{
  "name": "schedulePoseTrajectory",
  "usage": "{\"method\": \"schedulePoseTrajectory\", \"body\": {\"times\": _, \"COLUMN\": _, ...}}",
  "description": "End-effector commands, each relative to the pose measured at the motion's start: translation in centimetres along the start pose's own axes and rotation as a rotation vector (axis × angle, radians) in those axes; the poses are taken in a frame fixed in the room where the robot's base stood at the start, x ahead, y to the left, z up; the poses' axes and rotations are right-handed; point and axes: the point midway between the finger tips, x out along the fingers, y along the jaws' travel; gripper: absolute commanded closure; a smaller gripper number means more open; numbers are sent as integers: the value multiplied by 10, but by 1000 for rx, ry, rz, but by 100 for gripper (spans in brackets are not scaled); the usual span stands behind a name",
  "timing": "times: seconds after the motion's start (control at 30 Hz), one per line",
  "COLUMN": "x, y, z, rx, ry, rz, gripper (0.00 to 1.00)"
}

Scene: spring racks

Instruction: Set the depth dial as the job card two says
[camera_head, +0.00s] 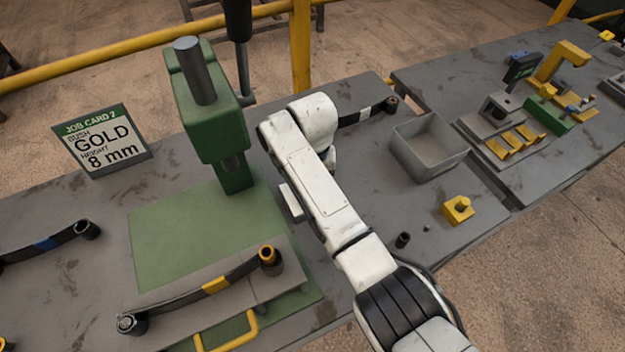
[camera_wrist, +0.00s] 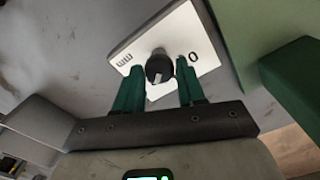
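The job card two (camera_head: 101,142) stands upright at the back left in the head view and reads "BUSH GOLD, HEIGHT 8 mm". In the wrist view the depth dial is a round black knob (camera_wrist: 159,66) with a pale mark, on a white plate (camera_wrist: 196,33) marked "mm" and "0"; other markings are hidden or too small to read. My gripper (camera_wrist: 160,75) is open, its two green fingers on either side of the knob with a gap visible on each side. In the head view my white arm hides the dial and the gripper fingers.
The green press (camera_head: 207,112) stands left of my arm. In front of it a link with a gold bush (camera_head: 268,256) lies on a grey slide with a yellow handle (camera_head: 240,334). An empty grey bin (camera_head: 428,147) and a yellow block (camera_head: 457,210) are to the right.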

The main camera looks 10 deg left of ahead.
Motion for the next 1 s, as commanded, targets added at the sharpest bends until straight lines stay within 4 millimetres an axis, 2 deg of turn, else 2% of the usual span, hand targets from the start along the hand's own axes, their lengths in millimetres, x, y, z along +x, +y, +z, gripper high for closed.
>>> {"method": "schedulePoseTrajectory", "body": {"times": 0.03, "x": 0, "y": 0, "z": 0, "rx": 0, "ry": 0, "rz": 0, "gripper": 55}}
{"method": "schedulePoseTrajectory", "body": {"times": 0.2, "x": 0, "y": 0, "z": 0, "rx": -1, "ry": -2, "rz": 1, "gripper": 39}}
{"method": "schedulePoseTrajectory", "body": {"times": 0.43, "x": 0, "y": 0, "z": 1, "rx": -1, "ry": -3, "rz": 1, "gripper": 39}}
{"method": "schedulePoseTrajectory", "body": {"times": 0.57, "x": -7, "y": 0, "z": 0, "rx": -1, "ry": -1, "rz": 0, "gripper": 39}}
{"method": "schedulePoseTrajectory", "body": {"times": 1.0, "x": -85, "y": 0, "z": 0, "rx": -1, "ry": 1, "rz": 0, "gripper": 39}}
